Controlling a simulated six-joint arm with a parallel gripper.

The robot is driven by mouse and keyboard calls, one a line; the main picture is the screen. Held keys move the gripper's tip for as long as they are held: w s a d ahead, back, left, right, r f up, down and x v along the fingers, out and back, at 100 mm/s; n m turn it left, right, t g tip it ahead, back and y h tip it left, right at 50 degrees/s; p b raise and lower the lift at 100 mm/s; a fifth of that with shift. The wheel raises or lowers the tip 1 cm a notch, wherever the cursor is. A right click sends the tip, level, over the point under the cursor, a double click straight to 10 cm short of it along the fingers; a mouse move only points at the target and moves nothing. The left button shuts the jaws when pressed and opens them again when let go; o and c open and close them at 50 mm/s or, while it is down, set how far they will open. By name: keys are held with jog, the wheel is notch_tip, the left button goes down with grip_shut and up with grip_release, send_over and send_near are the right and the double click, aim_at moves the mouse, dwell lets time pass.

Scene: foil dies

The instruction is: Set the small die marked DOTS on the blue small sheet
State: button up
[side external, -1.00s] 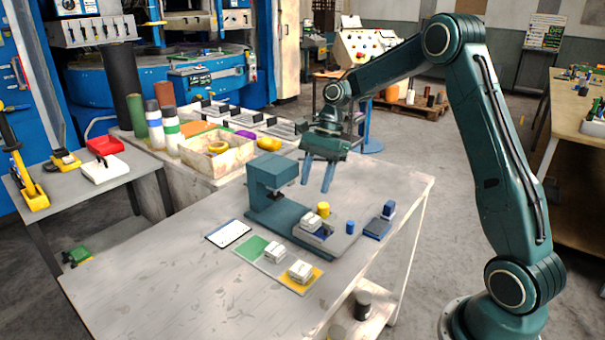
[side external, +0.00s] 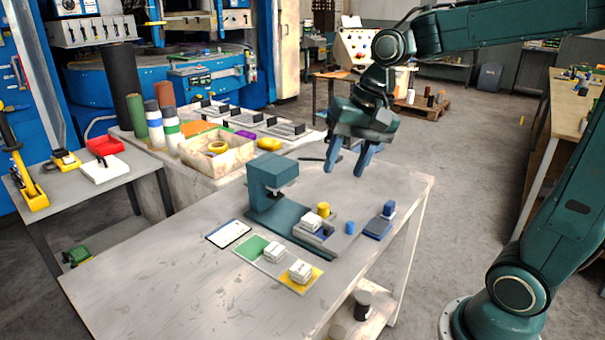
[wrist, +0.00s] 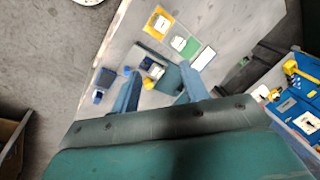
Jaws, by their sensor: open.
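My gripper (side external: 346,170) is open and empty, in the air above the far side of the table. Its two blue fingers (wrist: 160,70) also show in the wrist view. A blue piece (side external: 388,208) stands on a dark blue pad (side external: 378,228) at the table's right edge; the pair shows in the wrist view (wrist: 102,84). One white block (side external: 273,252) sits at the edge of a green sheet (side external: 251,247), another (side external: 300,271) on a yellow sheet (side external: 312,281). The markings are too small to read, so I cannot tell which is DOTS.
A teal press (side external: 268,190) stands mid-table, with a yellow cylinder (side external: 323,209) and a blue cylinder (side external: 350,227) by its base. A white card (side external: 228,233) lies to its left. The table's left front is clear. A cream bin (side external: 218,160) stands behind.

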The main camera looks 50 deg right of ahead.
jog(key=s+n+t+h, duration=0.1)
jog(key=s+n+t, duration=0.1)
jog(key=s+n, duration=0.6)
jog(key=shift+s+a+f+t+h, duration=0.3)
jog(key=shift+s+a+t, duration=0.15)
jog(key=shift+s, duration=2.45)
